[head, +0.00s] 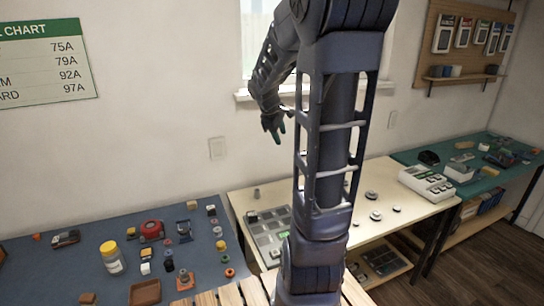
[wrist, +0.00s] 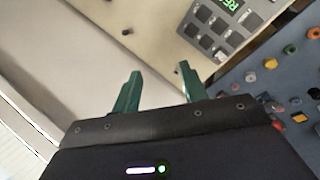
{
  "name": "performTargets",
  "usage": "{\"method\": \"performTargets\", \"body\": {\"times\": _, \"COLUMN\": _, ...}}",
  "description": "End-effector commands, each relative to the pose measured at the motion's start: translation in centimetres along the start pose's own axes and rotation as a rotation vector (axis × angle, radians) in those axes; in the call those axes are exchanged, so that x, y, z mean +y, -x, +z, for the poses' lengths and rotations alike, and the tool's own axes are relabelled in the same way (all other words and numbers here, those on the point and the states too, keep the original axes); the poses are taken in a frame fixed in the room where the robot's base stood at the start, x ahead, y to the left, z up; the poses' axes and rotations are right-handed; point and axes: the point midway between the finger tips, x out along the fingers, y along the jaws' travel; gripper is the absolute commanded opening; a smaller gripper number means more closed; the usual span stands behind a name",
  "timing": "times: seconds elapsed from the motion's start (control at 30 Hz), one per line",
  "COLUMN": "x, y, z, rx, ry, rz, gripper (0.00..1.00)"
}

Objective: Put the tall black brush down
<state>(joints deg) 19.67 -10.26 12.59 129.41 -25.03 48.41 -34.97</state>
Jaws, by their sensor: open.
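My gripper (head: 273,130) hangs in front of the wall below the window, above the beige table. In the wrist view its two green fingers (wrist: 159,72) are spread apart with nothing between them. I cannot pick out the tall black brush with certainty. A small dark upright thing (head: 257,193) stands on the beige table at its back left, beside the grey compartment tray. Small dark things on the pale surface in the wrist view, one near the upper left (wrist: 127,32), are too small to name. My arm hides part of the table.
The beige table (head: 240,206) holds a grey compartment tray (head: 262,238) and several small round parts right of my arm. A blue mat (head: 50,270) on the left is crowded with small parts and a yellow-lidded jar (head: 111,258). A pale device (head: 426,183) stands at right.

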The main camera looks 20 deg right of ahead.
Motion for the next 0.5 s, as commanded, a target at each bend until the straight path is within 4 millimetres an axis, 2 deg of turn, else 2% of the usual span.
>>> {"method": "performTargets", "body": {"times": 0.03, "x": -1.2, "y": 1.3, "z": 0.4, "rx": 0.018, "ry": -0.046, "rz": 0.002, "gripper": 0.43}}
{"method": "performTargets", "body": {"times": 0.2, "x": -5.2, "y": 4.5, "z": 2.0, "rx": 0.079, "ry": -0.227, "rz": -0.022, "gripper": 0.43}}
{"method": "performTargets", "body": {"times": 0.5, "x": -12.5, "y": 8.7, "z": 5.0, "rx": 0.205, "ry": -0.53, "rz": -0.117, "gripper": 0.43}}
